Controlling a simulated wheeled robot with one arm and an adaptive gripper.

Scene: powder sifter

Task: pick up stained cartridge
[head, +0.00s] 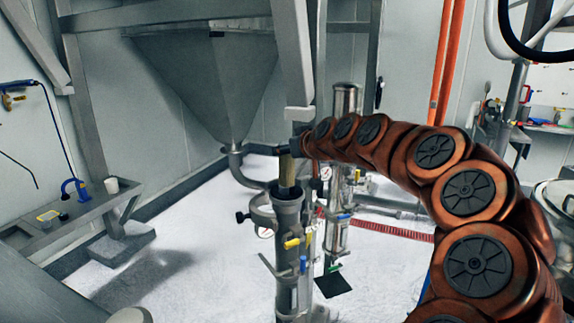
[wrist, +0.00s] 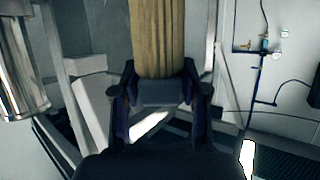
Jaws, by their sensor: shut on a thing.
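The stained cartridge (head: 287,172) is a yellowish-brown cylinder. In the head view it stands upright, with its lower end at or inside the open top of a grey metal housing (head: 289,215); I cannot tell how deep it sits. My gripper (head: 286,152) is at the cartridge's upper end. In the wrist view the cartridge (wrist: 157,38) shows brown streaks and lies between the two dark fingers of my gripper (wrist: 160,82), which are shut on it. The cartridge's far end is cut off by the top of the wrist view.
A shiny steel cylinder (head: 346,98) stands right behind the housing. A large steel hopper (head: 205,75) hangs behind to the left. A shelf (head: 75,218) at left holds a white cup (head: 112,185) and a blue clamp-like tool (head: 75,189). Red hose (head: 395,231) lies on the floor.

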